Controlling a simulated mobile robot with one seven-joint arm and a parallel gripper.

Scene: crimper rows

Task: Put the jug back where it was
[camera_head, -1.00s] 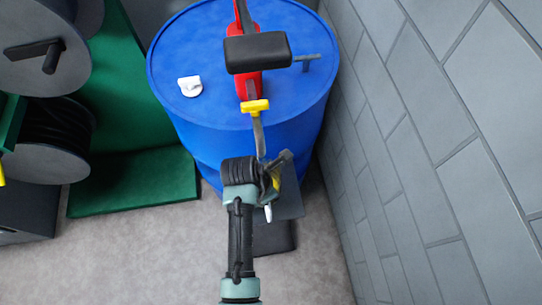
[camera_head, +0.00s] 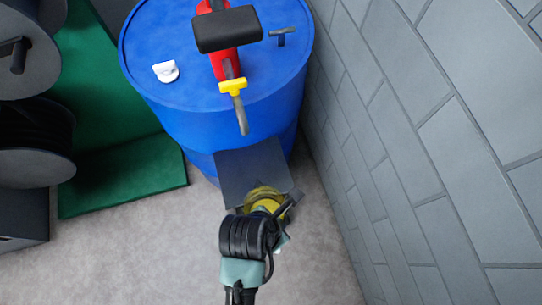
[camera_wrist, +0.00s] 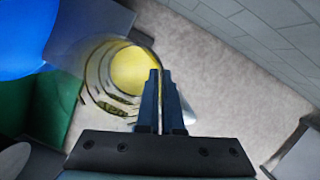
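The jug (camera_head: 262,197) is yellow and shows just beyond my gripper (camera_head: 277,213), over the near edge of a dark square plate (camera_head: 250,168) in front of the blue barrel. In the wrist view the jug (camera_wrist: 128,70) looks clear-walled with a yellow inside, its mouth facing the camera. My gripper's fingers (camera_wrist: 163,88) are close together at the jug's right side and seem shut on its wall or handle; the exact grip is hidden. I cannot tell whether the jug touches the plate.
The blue barrel (camera_head: 205,85) carries a red tool with a black grip and yellow part (camera_head: 225,62), a white cap (camera_head: 166,71) and a dark T-shaped piece (camera_head: 281,36). A green stand (camera_head: 130,175) and reels are left. A grey wall (camera_head: 420,150) bounds the right.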

